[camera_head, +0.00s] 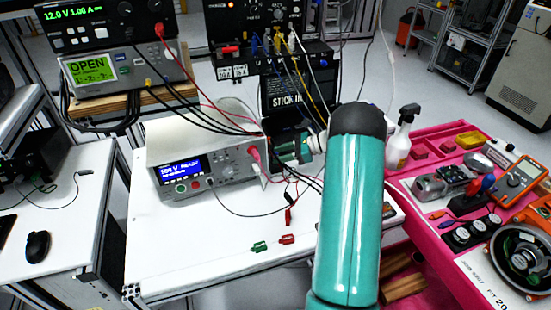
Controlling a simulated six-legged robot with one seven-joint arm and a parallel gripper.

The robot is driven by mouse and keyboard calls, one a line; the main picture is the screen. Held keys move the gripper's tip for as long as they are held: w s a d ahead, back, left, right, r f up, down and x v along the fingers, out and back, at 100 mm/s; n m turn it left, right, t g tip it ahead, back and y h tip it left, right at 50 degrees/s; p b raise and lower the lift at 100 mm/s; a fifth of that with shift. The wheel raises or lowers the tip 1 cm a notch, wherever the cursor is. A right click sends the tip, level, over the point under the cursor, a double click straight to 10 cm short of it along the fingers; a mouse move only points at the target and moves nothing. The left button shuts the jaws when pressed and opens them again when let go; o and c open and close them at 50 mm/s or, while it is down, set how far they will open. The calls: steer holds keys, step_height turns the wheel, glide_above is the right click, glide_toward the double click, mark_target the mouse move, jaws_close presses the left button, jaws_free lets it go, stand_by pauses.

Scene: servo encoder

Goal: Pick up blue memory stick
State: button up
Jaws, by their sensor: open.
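I cannot make out a blue memory stick for certain. A blue-topped piece (488,184) stands beside a red one on a black block in the same tray. My teal arm link rises through the middle of the camera_head view and hides part of the white table and the tray's left edge. My gripper is not visible, so its place relative to any stick cannot be told.
A bench meter (210,172), a green clip (259,247), a red clip (287,239) and loose leads occupy the white table (185,255). Its front left is clear. A spray bottle (399,145), an orange multimeter (521,178) and a round device (522,258) stand at right.

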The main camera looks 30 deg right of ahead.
steer(key=shift+c, duration=0.2)
jaws_close()
steer(key=shift+r, duration=0.1)
steer(key=shift+r, duration=0.5)
step_height(320, 180, up, 2)
steer(key=shift+r, duration=0.2)
steer(key=s+a+r, duration=0.6)
steer(key=s+r, duration=0.3)
steer(key=s, duration=0.3)
steer(key=shift+s+a+r, duration=0.2)
steer(key=shift+s, duration=0.05)
